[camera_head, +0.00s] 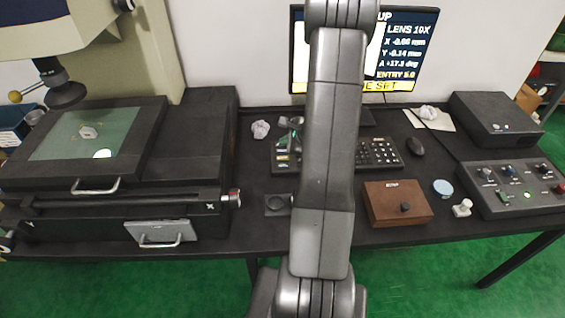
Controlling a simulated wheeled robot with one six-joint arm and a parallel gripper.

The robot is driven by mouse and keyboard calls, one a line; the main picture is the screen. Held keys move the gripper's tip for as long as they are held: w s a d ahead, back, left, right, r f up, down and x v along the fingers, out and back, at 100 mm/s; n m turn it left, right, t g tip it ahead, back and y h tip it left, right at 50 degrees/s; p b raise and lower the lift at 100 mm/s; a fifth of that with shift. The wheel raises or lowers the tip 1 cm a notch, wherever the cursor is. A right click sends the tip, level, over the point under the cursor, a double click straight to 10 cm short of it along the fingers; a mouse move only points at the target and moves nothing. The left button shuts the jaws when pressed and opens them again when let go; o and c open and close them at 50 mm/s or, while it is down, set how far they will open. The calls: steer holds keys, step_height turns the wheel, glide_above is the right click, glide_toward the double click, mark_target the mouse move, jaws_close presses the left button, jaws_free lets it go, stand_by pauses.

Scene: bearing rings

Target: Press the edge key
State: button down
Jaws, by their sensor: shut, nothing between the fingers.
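A dark keyboard (379,153) lies on the table below the monitor, its middle hidden behind my arm. Its left part shows a few light keys; the labels are too small to read, so I cannot tell which is the edge key.
A measuring machine with a glass stage (85,135) fills the left. A brown box (398,205), a blue-lidded round dish (443,188), a small white piece (462,208) and a control box (512,187) stand right.

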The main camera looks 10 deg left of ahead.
mark_target(285, 159)
steer(key=shift+f+b, duration=1.55)
steer(key=shift+f, duration=0.6)
steer(key=shift+f+b, duration=0.45)
steer(key=shift+b, duration=0.15)
steer(key=shift+f+b, duration=0.3)
steer(key=shift+b, duration=0.1)
stand_by(0.7)
steer(key=shift+r, duration=0.15)
steer(key=shift+r+p, duration=0.5)
steer(key=shift+r, duration=0.15)
steer(key=shift+r, duration=0.1)
step_height(285, 159, up, 5)
steer(key=p, duration=0.3)
steer(key=shift+p, duration=0.4)
